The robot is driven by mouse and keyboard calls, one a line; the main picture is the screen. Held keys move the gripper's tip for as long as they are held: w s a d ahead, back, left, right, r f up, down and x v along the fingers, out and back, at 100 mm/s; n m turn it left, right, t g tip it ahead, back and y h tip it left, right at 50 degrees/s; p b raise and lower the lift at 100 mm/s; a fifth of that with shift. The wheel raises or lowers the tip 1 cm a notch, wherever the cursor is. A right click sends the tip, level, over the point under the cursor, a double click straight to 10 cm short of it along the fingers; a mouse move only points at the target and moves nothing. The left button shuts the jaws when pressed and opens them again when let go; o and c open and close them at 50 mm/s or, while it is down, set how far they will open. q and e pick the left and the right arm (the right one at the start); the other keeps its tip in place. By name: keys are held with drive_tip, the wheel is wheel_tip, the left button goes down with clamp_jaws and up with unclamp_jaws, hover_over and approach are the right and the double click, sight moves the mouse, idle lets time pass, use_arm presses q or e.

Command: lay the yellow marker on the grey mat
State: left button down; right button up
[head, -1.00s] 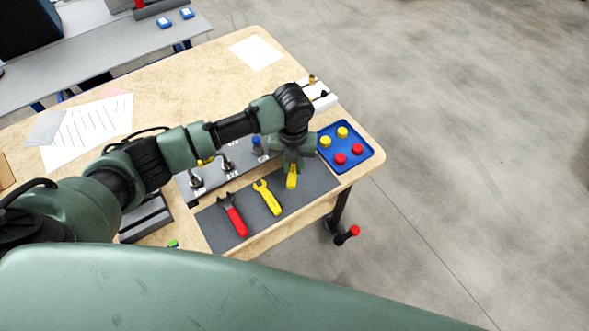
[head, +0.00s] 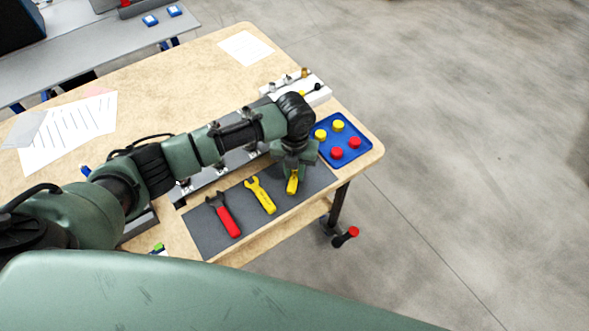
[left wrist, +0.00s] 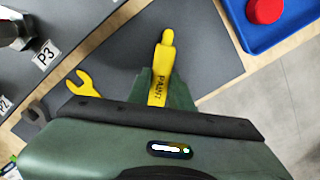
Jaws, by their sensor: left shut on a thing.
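The yellow marker (left wrist: 162,70) is in my left gripper (left wrist: 163,92), with its tip end sticking out past the fingers and lettering on its side. In the head view the marker (head: 292,184) shows below the left gripper (head: 294,164), which is shut on it. It is over the right part of the grey mat (head: 207,232); I cannot tell whether it touches the mat. The mat also shows in the left wrist view (left wrist: 205,45). My right gripper is not in view.
A red wrench (head: 228,218) and a yellow wrench (head: 262,196) lie on the mat to the left. A blue tray (head: 362,150) with red and yellow knobs stands to the right. A grey rack with posts lies behind my arm. The table's front edge is close to the mat.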

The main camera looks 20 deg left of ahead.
use_arm(q)
drive_tip(key=shift+f, duration=0.55)
idle(0.4)
drive_tip(key=c, duration=1.2)
unclamp_jaws()
drive_tip(key=shift+r, duration=0.1)
wheel_tip(320, 180, up, 8)
drive_tip(key=shift+f+b, duration=0.1)
drive_tip(key=shift+b, duration=0.55)
drive_tip(key=shift+s+f, duration=0.1)
